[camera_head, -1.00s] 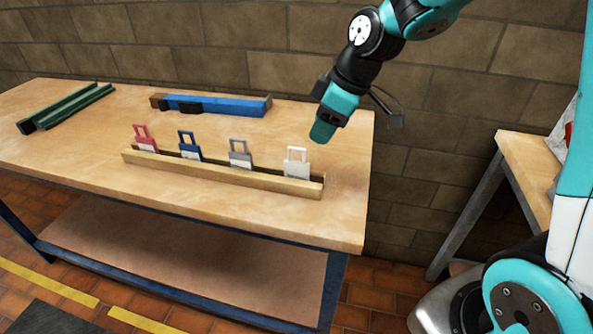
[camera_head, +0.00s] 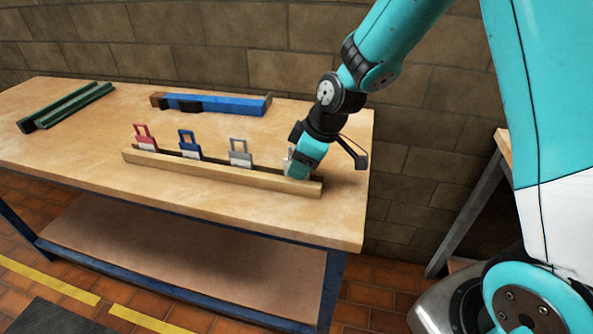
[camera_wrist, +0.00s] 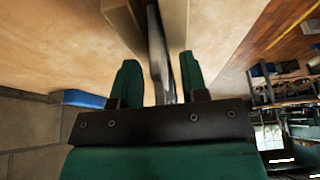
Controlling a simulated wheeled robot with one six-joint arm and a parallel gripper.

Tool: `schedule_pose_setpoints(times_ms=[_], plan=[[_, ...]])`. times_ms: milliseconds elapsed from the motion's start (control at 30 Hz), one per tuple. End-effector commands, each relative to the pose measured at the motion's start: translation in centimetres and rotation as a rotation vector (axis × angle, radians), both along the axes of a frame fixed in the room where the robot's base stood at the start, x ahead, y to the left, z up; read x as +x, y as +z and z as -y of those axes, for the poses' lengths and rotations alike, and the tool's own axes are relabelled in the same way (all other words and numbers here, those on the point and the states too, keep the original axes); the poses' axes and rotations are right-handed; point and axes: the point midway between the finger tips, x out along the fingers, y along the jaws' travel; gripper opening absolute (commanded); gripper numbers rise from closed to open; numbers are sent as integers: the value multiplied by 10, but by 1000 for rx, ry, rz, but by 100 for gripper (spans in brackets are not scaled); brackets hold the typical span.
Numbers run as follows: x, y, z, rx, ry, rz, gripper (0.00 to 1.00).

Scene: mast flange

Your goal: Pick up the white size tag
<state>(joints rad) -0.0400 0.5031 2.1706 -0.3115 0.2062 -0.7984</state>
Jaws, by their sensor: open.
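The white size tag (camera_head: 288,161) stands at the right end of a wooden slotted rack (camera_head: 215,174) on the workbench. My gripper (camera_head: 298,170) is over that end of the rack and hides most of the tag in the head view. In the wrist view my gripper (camera_wrist: 159,78) is open, with one green finger on each side of the tag (camera_wrist: 157,50), which shows edge-on as a pale grey strip. Gaps show between the tag and both fingers. The tag's lower part is in the rack's slot.
Red (camera_head: 145,137), blue (camera_head: 189,146) and grey (camera_head: 240,152) tags stand in the same rack to the left. A blue bar-shaped tool (camera_head: 220,104) and a green one (camera_head: 66,108) lie farther back. A brick wall (camera_head: 230,45) is behind the workbench (camera_head: 90,150).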

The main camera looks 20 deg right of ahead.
Motion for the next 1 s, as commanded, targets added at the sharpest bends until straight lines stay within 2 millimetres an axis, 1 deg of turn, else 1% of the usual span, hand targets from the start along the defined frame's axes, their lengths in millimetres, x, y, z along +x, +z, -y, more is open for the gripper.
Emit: schedule_pose_setpoints(times_ms=[33,67,100,167,200,233,533,667,767,867,1000], plan=[[0,0,0,0,0,0,40],[0,0,0,0,0,0,34],[0,0,0,0,0,0,24],[0,0,0,0,0,0,11],[0,0,0,0,0,0,1],[0,0,0,0,0,0,0],[0,1,0,0,0,0,0],[0,6,0,1,0,2,0],[1,16,0,1,-1,3,0],[1,31,0,0,-2,5,0],[1,62,0,0,-1,7,0]])
